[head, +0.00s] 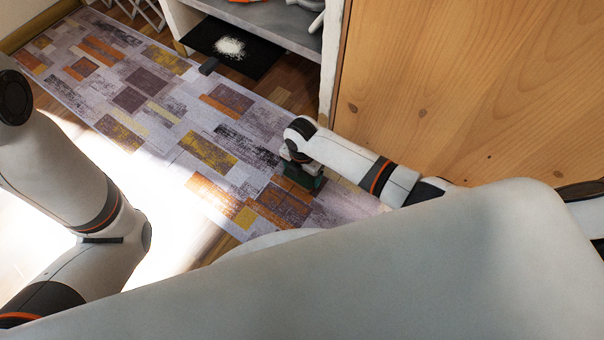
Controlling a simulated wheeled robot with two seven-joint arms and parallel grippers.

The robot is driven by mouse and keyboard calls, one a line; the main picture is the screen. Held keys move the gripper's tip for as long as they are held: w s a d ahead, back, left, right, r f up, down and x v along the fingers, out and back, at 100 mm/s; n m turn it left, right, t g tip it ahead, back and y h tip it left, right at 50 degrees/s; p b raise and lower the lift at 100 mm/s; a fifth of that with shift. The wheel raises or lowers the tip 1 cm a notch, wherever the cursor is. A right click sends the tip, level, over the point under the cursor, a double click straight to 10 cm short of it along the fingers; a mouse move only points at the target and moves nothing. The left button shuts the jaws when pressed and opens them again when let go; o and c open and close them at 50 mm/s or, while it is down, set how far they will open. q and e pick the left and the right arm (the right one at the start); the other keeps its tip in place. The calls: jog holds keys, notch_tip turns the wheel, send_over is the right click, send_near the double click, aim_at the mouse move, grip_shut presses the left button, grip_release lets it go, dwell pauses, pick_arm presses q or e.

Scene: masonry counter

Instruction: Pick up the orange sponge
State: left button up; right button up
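I cannot make out an orange sponge in the head view; the orange patches on the floor look like part of the rug's pattern. My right gripper (303,177) points down over the patterned rug, close to the wooden panel. Its fingers are dark and small here, and I cannot tell whether they are open or shut or hold anything. My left arm stands at the left edge, and its gripper is not in view.
A patterned rug (150,82) runs across the floor. A black flat tray (262,52) with white powder (230,47) lies under a grey shelf (285,22). A wooden panel (470,80) blocks the right side. Bare floor is brightly lit at left.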

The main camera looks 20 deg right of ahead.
jog(key=shift+c, duration=0.8)
jog(key=shift+r, duration=0.1)
